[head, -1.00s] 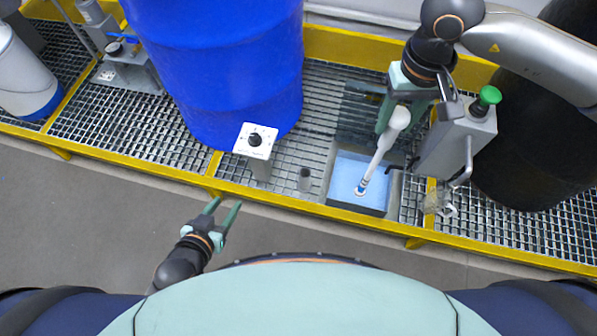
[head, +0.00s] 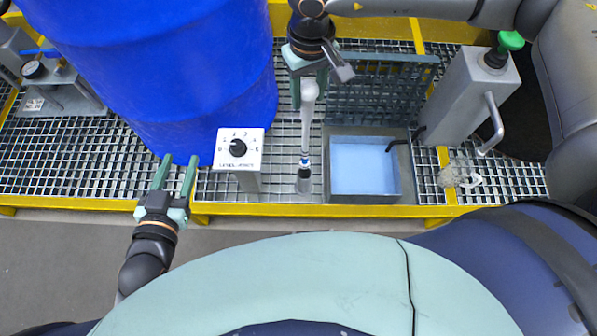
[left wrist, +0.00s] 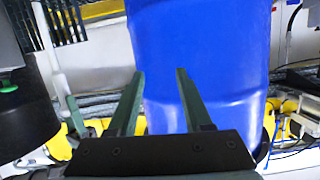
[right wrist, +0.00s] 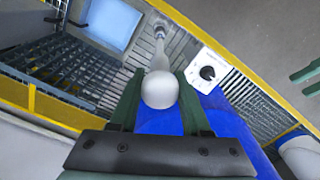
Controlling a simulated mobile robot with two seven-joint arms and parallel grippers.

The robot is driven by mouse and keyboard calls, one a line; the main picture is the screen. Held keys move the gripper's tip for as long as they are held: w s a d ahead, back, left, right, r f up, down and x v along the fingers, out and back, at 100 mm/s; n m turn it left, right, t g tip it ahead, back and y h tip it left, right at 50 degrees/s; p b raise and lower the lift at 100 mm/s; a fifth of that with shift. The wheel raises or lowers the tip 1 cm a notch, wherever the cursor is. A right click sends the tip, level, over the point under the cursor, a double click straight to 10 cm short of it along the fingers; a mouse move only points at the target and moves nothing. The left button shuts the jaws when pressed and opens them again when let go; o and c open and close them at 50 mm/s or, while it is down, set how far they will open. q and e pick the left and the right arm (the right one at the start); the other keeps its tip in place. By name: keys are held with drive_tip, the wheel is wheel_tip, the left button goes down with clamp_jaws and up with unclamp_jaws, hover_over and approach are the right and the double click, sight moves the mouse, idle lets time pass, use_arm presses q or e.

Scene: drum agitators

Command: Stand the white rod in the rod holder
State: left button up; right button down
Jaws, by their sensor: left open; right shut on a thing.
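The white rod (head: 307,118) hangs nearly upright in my right gripper (head: 309,82), which is shut on its thick upper end. The rod's rounded top also shows between the fingers in the right wrist view (right wrist: 160,88). The rod holder (head: 304,183) is a small grey cylinder on the grating. The rod's lower tip, with a blue band, is at or just over the holder's mouth; I cannot tell whether it is inside. My left gripper (head: 180,162) is open and empty, in front of the blue drum.
The blue drum (head: 170,70) stands left of the rod. A white dial panel (head: 238,148) is close left of the holder. A basin of blue liquid (head: 365,165) is close right. A grey post with a green knob (head: 470,95) stands farther right.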

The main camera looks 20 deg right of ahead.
sight(306, 140)
use_arm(q)
wheel_tip(306, 140, up, 18)
drive_tip(key=d+m+t+h+b, duration=0.1)
drive_tip(key=m+t+h+b, duration=0.2)
drive_tip(key=t, duration=0.4)
drive_tip(key=shift+s+r+m+h, duration=0.3)
drive_tip(key=shift+m+h, duration=0.3)
drive_tip(key=shift+h, duration=0.4)
use_arm(e)
wheel_tip(306, 140, down, 18)
drive_tip(key=shift+r, duration=0.25)
use_arm(q)
drive_tip(key=shift+s+d+r+t, duration=0.15)
drive_tip(key=shift+r+t, duration=0.1)
drive_tip(key=shift+t, duration=0.15)
use_arm(e)
drive_tip(key=shift+f, duration=0.1)
use_arm(q)
drive_tip(key=shift+s+r+m+h, duration=0.15)
drive_tip(key=shift+r+m+h, duration=0.1)
drive_tip(key=shift+m+h, duration=0.05)
drive_tip(key=shift+r, duration=0.2)
use_arm(e)
drive_tip(key=shift+c, duration=1.8)
unclamp_jaws()
